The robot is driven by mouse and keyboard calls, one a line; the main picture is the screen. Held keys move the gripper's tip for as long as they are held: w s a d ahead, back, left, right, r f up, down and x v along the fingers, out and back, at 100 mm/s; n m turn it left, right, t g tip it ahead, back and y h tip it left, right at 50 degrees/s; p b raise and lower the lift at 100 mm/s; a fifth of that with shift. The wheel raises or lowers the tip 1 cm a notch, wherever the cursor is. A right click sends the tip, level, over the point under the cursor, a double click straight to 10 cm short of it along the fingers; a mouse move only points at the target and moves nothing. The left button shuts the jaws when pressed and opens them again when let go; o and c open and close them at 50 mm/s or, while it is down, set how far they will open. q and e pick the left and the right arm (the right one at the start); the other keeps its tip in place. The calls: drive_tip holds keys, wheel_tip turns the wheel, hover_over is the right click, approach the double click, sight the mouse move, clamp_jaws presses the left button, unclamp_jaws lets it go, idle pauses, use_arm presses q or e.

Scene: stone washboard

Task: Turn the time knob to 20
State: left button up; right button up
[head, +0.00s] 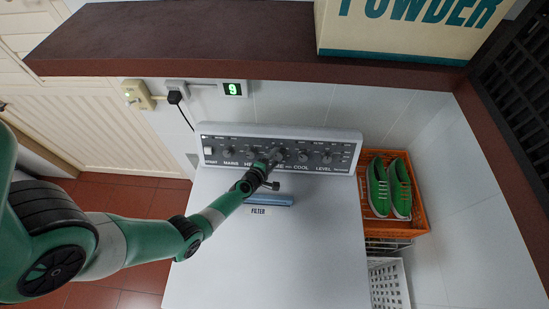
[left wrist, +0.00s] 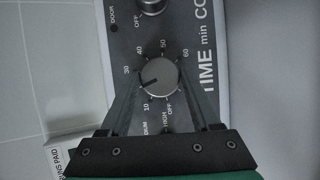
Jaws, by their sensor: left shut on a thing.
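The time knob (left wrist: 160,77) is a round grey knob with a dark pointer line, on a dark panel with "TIME min" lettering. Its pointer faces left and slightly down in the left wrist view, between the 10 and 30 marks. The 20 label is not readable, seemingly hidden by a finger. My left gripper (head: 272,158) is at the middle of the control panel (head: 335,160) and covers part of the lettering. In the left wrist view its fingers lie on both sides of the knob, shut on it. My right gripper is not in view.
The panel stands at the back of a white machine top (head: 260,260) with a blue filter handle (head: 268,201). Other knobs flank the time knob. An orange crate with green shoes (head: 389,188) is at right. A brown shelf (head: 190,40) with a powder box (head: 400,30) overhangs behind.

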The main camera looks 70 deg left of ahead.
use_arm(q)
drive_tip(key=o, duration=1.4)
drive_tip(key=shift+s+d+r, duration=0.1)
drive_tip(key=shift+s+r, duration=0.05)
drive_tip(key=shift+r, duration=0.05)
drive_tip(key=p+v, duration=0.5)
drive_tip(key=v, duration=0.6)
drive_tip(key=shift+s+d, duration=0.1)
